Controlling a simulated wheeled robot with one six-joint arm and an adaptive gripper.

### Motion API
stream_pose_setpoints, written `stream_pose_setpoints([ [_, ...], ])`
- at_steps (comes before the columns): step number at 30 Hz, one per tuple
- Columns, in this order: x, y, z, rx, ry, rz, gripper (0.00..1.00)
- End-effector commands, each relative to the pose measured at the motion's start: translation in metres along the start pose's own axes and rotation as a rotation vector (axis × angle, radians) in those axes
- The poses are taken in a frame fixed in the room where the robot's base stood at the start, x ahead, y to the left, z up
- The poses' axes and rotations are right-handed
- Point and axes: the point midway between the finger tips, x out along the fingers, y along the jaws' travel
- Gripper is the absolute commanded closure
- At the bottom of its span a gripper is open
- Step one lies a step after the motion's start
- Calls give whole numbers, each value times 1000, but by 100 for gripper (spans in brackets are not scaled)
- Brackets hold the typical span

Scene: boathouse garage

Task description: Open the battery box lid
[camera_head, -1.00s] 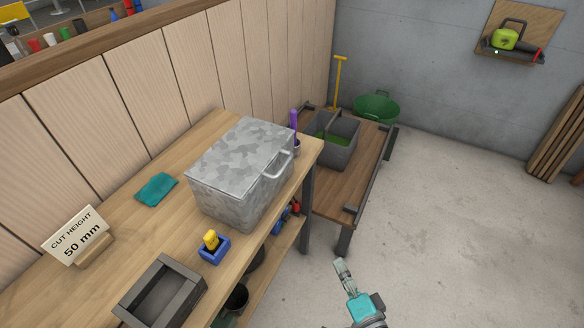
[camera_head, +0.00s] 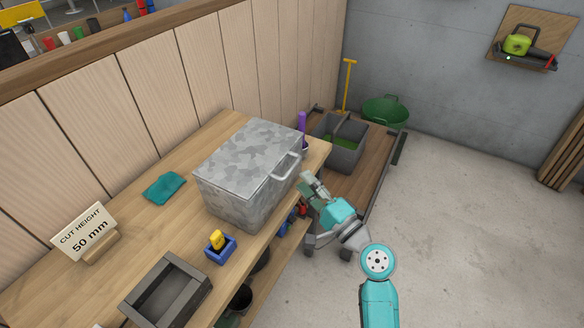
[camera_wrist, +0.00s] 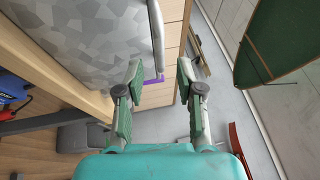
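The battery box (camera_head: 232,200) is a grey mottled metal box on the wooden workbench, with its lid (camera_head: 250,150) closed. My gripper (camera_head: 308,182) is just right of the box near the handle in the head view. In the wrist view my gripper (camera_wrist: 160,72) has its fingers spread apart with nothing between them. It does not appear to touch the handle.
On the bench (camera_head: 140,225) are a teal cloth (camera_head: 164,186), a blue holder with a yellow item (camera_head: 220,247), a dark open tray (camera_head: 165,290) and a "CUT HEIGHT 50 mm" sign (camera_head: 84,231). A purple item (camera_head: 302,128) stands behind the box. Floor at right is clear.

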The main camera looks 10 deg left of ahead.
Motion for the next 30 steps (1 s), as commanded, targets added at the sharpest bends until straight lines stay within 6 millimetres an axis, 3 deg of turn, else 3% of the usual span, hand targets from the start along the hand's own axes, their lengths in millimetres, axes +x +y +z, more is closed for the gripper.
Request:
stream_pose_setpoints([
  [3, 23, 0, 1, -1, -3, -1, 63],
  [9, 49, 0, 0, 0, -1, 0, 63],
  [15, 60, 0, 0, -1, 0, 1, 63],
  [23, 61, 0, 0, -1, 1, 1, 63],
  [28, 61, 0, 0, -1, 1, 1, 100],
  [30, 61, 0, 0, -1, 1, 1, 100],
])
